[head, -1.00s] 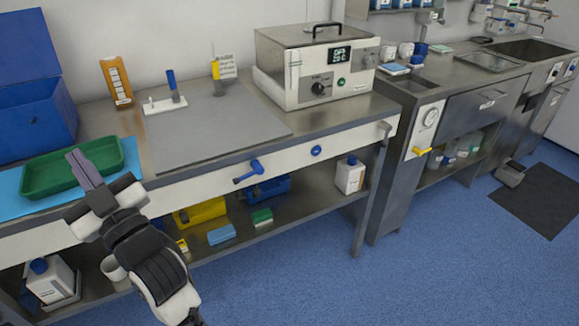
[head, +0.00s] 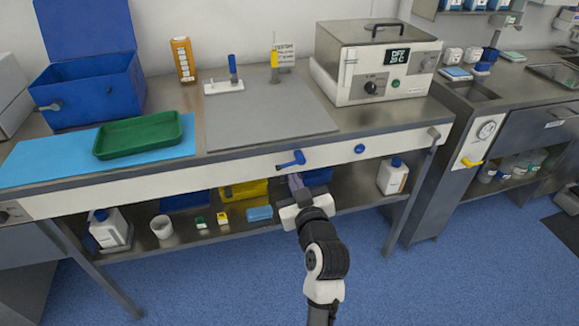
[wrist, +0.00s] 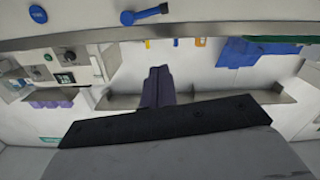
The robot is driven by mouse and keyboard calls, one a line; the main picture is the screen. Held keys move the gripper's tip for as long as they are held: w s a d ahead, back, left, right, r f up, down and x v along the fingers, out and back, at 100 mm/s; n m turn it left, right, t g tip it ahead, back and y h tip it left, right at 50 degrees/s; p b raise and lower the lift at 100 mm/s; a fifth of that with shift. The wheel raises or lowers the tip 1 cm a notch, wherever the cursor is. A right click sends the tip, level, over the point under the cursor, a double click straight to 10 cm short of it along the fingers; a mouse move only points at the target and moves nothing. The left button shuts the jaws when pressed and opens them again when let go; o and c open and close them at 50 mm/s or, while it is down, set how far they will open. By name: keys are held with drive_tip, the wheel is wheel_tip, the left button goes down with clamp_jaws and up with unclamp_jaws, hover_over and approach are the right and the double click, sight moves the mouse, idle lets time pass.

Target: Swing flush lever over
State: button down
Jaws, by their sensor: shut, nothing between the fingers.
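A blue lever (head: 291,159) is mounted on the white front rail of the table. Its handle points left and slightly down from the thicker end at its right. No label marks it as the flush lever. A yellow lever (head: 472,163) sits below a gauge on the unit at the right. My gripper (head: 295,182) is in front of the rail, just below the blue lever in the head view, apparently apart from it. In the wrist view its purple fingers (wrist: 158,82) are together and empty, and the blue lever (wrist: 146,14) shows near the top edge.
A blue round knob (head: 360,149) is on the rail right of the lever. A green tray (head: 138,136) on a blue mat and a grey bath unit (head: 375,62) stand on the table. The blue floor in front is clear.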

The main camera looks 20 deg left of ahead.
drive_tip(key=w+a+f+p, duration=0.4)
drive_tip(key=w+a, duration=0.1)
drive_tip(key=w, duration=0.4)
drive_tip(key=shift+w+a+f, duration=0.15)
drive_tip(key=shift+w+a, duration=0.05)
drive_tip(key=shift+f+n+b, duration=0.4)
drive_tip(key=shift+n+b, duration=0.2)
drive_tip(key=shift+b, duration=0.7)
wheel_tip(320, 180, down, 5)
drive_tip(key=w+d+n+t+b, duration=0.1)
drive_tip(key=d+n+b, duration=0.1)
drive_tip(key=n+b, duration=1.1)
drive_tip(key=b, duration=0.8)
drive_tip(key=shift+w+d+f+h+b, duration=0.2)
drive_tip(key=shift+w+h+b, duration=0.1)
drive_tip(key=shift+b, duration=0.05)
drive_tip(key=shift+d, duration=0.1)
